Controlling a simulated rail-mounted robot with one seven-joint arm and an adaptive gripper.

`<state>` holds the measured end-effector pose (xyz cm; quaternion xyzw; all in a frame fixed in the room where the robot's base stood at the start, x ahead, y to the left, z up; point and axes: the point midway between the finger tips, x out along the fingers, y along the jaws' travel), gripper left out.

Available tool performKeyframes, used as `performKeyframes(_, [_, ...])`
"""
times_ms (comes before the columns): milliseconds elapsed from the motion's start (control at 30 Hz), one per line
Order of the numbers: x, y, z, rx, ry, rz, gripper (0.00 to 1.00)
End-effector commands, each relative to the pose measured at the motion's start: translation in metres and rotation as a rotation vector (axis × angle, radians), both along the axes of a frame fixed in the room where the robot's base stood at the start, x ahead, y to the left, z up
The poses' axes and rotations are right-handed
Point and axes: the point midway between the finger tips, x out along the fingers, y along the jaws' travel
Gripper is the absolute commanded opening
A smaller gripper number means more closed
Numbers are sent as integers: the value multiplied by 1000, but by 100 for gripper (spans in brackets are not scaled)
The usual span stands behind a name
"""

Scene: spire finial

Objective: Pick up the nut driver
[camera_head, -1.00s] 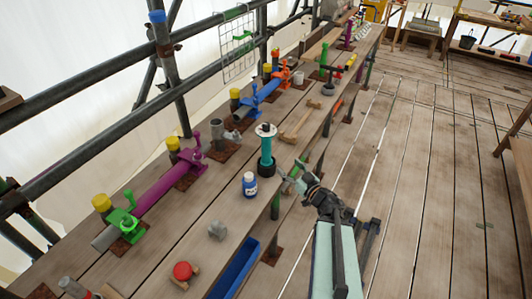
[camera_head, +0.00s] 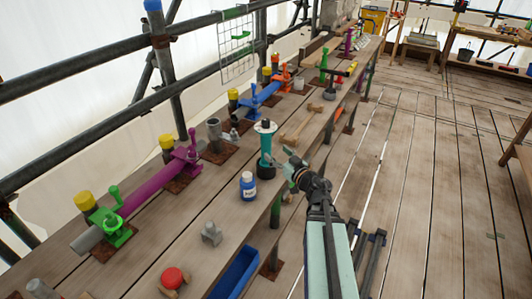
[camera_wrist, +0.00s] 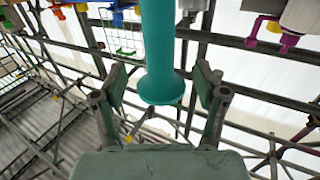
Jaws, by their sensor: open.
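A teal upright tool (camera_head: 266,148), which looks like the nut driver, stands in a black round base (camera_head: 265,172) near the plank bench's front edge. A white disc with a dark centre tops it. My gripper (camera_head: 286,162) is open just to its right, with its fingers towards the teal shaft. In the wrist view a teal cylinder (camera_wrist: 161,50) comes down from the top edge, and its flared end lies between the two spread fingers of my gripper (camera_wrist: 161,85). No contact is visible. The black base is out of the wrist view.
A blue bottle (camera_head: 248,185) stands close in front of the tool. A grey fitting (camera_head: 211,233), a red knob (camera_head: 173,277) and a blue tray (camera_head: 234,272) are nearer. A purple clamped pipe (camera_head: 157,184) lies behind to the left.

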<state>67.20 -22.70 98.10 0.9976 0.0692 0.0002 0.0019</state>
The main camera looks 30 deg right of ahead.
Motion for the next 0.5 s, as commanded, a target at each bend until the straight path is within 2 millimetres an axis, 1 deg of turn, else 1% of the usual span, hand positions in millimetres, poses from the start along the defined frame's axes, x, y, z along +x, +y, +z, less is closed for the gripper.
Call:
performKeyframes(33, [12, 0, 2, 0, 0, 2, 72])
performKeyframes(100, [19, 1, 2, -1, 0, 2, 72])
performKeyframes(367, [30, 4, 2, -1, 0, 0, 72])
performKeyframes(500, [44, 5, 5, 0, 0, 2, 72])
